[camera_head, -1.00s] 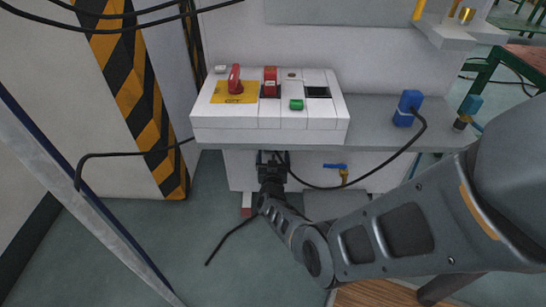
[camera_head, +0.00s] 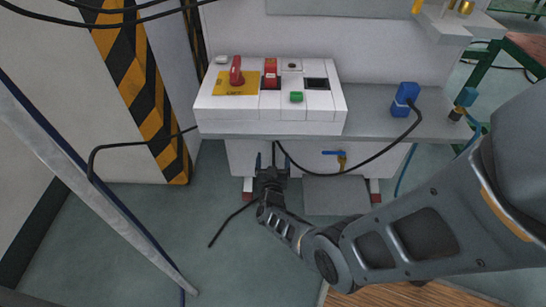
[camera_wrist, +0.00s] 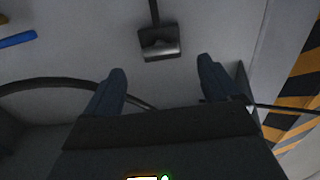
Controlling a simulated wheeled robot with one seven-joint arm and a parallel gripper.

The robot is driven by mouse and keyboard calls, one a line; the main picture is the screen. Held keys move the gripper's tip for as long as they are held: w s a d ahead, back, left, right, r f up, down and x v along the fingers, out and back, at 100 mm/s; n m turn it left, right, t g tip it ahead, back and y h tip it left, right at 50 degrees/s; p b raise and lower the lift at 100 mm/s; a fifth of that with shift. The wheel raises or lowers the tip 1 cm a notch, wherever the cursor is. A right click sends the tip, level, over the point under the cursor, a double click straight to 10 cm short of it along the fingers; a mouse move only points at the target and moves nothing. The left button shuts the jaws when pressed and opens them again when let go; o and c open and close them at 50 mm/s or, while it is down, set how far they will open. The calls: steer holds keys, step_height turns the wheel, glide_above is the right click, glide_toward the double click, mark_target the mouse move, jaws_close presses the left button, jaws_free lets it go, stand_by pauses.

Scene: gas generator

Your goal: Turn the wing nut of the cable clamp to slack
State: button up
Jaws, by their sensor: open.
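In the wrist view a small dark metal bracket (camera_wrist: 160,44) sits on the pale panel with a dark rod or cable leading up from it. It may be the cable clamp; I cannot make out a wing nut on it. My gripper (camera_wrist: 161,75) is open and empty. Its two dark fingers point towards the panel on either side of the bracket, which appears beyond the fingertips and apart from them. In the head view my gripper (camera_head: 267,158) is under the front edge of the white switch box; the bracket cannot be made out there.
The white switch box (camera_head: 225,123) with red and green controls stands on a grey shelf (camera_head: 375,127) above my gripper. A black cable (camera_head: 350,170) runs to a blue plug (camera_head: 404,106). A blue-handled valve (camera_head: 336,153) is right of my gripper. A striped strip (camera_head: 145,95) is left.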

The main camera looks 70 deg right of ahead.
stand_by(0.4)
steer(key=s+a+r+n+t+y, duration=0.3)
steer(key=s+a+r+n+y, duration=0.15)
steer(key=s+a+r, duration=0.5)
steer(key=s+a+r+n+t+y, duration=0.35)
steer(key=s+a+r+y, duration=0.3)
steer(key=a, duration=0.55)
steer(key=s+a+r+n+t+y, duration=0.2)
steer(key=s+a+r+n+y, duration=0.3)
steer(key=s+a+r, duration=0.4)
steer(key=a+r+p, duration=0.2)
steer(key=r+p, duration=0.7)
steer(key=r, duration=0.3)
steer(key=a+r+p, duration=0.3)
steer(key=r+p, duration=0.6)
steer(key=r, duration=0.4)
steer(key=shift+r+g+y+p, duration=0.15)
steer(key=shift+g+y+p, duration=0.15)
steer(key=shift+g+p, duration=0.05)
steer(key=shift+s, duration=0.1)
steer(key=shift+c, duration=0.2)
